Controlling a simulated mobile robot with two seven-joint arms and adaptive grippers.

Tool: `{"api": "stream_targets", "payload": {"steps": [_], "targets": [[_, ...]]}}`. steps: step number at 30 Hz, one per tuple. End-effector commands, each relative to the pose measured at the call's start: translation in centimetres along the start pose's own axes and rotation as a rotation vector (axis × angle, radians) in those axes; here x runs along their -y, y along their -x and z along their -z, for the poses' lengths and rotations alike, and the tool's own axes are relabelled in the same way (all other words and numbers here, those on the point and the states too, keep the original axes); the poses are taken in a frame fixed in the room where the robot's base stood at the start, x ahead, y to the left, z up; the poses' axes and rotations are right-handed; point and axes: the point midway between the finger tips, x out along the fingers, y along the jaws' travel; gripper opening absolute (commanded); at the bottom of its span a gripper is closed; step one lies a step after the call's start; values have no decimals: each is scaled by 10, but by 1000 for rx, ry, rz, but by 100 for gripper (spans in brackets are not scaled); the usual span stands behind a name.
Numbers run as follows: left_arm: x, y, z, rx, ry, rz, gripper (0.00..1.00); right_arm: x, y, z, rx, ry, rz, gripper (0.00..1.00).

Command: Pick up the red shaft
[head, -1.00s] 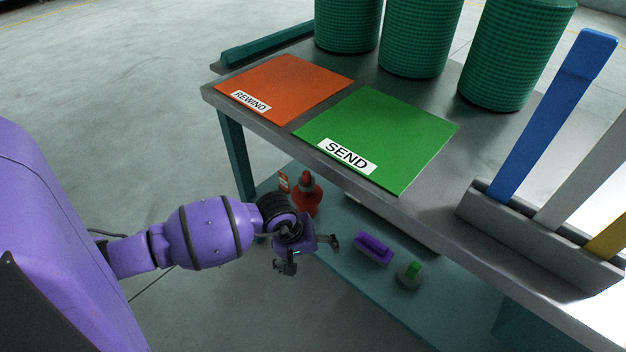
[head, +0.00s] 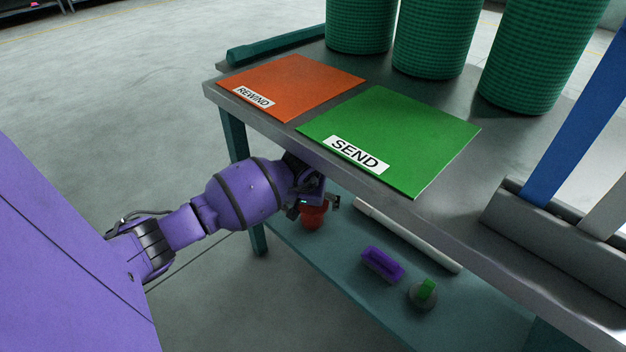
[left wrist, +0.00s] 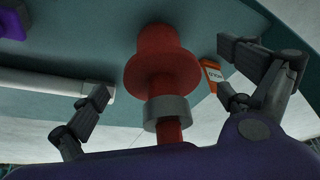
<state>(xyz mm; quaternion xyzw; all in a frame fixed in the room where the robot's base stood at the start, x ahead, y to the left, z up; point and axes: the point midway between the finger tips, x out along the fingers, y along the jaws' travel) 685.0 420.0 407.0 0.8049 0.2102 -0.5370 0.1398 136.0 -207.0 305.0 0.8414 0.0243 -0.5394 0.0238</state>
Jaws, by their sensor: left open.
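The red shaft (head: 313,217) stands on the lower shelf under the bench, partly hidden behind my left gripper in the head view. In the left wrist view the red shaft (left wrist: 160,75) shows a wide round flange, a grey collar and a thinner red end towards the camera. My left gripper (head: 320,204) is at the shaft. In the wrist view the open fingers of my left gripper (left wrist: 163,90) lie on either side of the shaft, with gaps on both sides. My right gripper is not in view.
The bench top (head: 450,205) overhangs the lower shelf (head: 335,275). A white tube (head: 430,250), a purple block (head: 382,264) and a grey disc with a green tab (head: 423,294) lie on the shelf. An orange-and-white labelled item (left wrist: 212,72) is close to the right finger.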

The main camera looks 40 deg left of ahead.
Motion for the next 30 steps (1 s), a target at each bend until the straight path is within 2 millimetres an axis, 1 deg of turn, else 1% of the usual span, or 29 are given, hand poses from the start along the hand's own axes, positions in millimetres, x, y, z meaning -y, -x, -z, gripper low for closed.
{"api": "stream_targets", "payload": {"steps": [1,3,4,5,7,14,15,30], "targets": [[-1,-7,7,2,4,-1,97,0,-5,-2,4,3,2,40],[-1,-11,17,3,4,-1,97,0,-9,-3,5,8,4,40],[-1,-13,18,4,3,-2,97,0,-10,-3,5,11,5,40],[-2,-18,15,6,3,-3,97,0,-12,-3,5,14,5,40],[-1,-21,16,5,2,-2,97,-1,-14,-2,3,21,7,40],[0,-20,18,2,0,-1,97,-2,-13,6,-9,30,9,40],[0,-20,18,2,0,-1,95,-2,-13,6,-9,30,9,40],[0,-20,17,1,0,-1,30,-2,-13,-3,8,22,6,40]]}}
